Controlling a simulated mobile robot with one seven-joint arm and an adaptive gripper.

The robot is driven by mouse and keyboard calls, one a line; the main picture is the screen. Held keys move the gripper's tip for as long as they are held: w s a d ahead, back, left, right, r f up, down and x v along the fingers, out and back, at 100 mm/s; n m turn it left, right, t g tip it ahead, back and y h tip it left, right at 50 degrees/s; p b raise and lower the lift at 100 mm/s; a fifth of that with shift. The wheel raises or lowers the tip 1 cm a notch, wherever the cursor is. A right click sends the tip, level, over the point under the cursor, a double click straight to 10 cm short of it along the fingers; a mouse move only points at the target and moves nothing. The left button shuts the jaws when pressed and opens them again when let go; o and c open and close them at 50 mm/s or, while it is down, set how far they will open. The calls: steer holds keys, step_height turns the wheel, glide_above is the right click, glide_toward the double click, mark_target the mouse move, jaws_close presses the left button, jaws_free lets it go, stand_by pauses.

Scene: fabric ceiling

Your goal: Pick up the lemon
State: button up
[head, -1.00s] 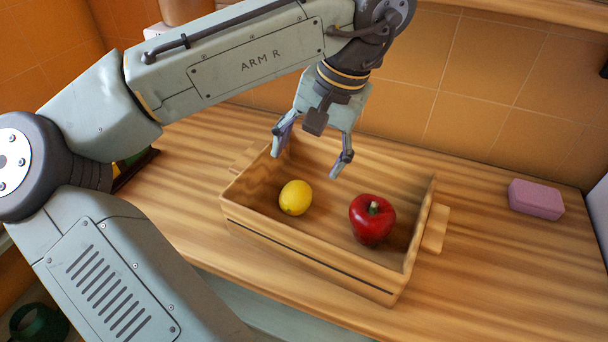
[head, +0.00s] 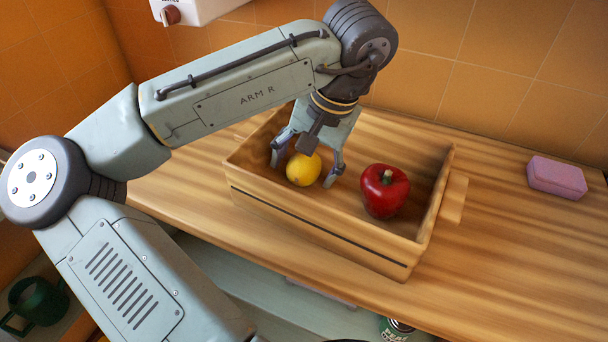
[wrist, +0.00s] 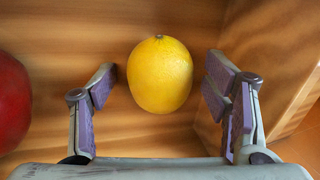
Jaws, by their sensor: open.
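The yellow lemon (head: 303,170) lies in the wooden crate (head: 330,238), in its left part. In the wrist view the lemon (wrist: 160,74) sits between and just beyond the fingers, with a gap on each side. My gripper (head: 306,176) is open and reaches down into the crate, its fingers on either side of the lemon. It also shows in the wrist view (wrist: 160,100), and its pads do not touch the lemon there.
A red bell pepper (head: 384,190) lies in the crate to the right of the lemon. The crate walls stand close around my gripper, and one wall (wrist: 275,70) is near the right finger in the wrist view. A pink sponge (head: 556,177) lies on the counter at the right.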

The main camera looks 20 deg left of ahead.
steer(key=shift+r, duration=0.1)
steer(key=shift+c, duration=0.5)
steer(key=c, duration=1.2)
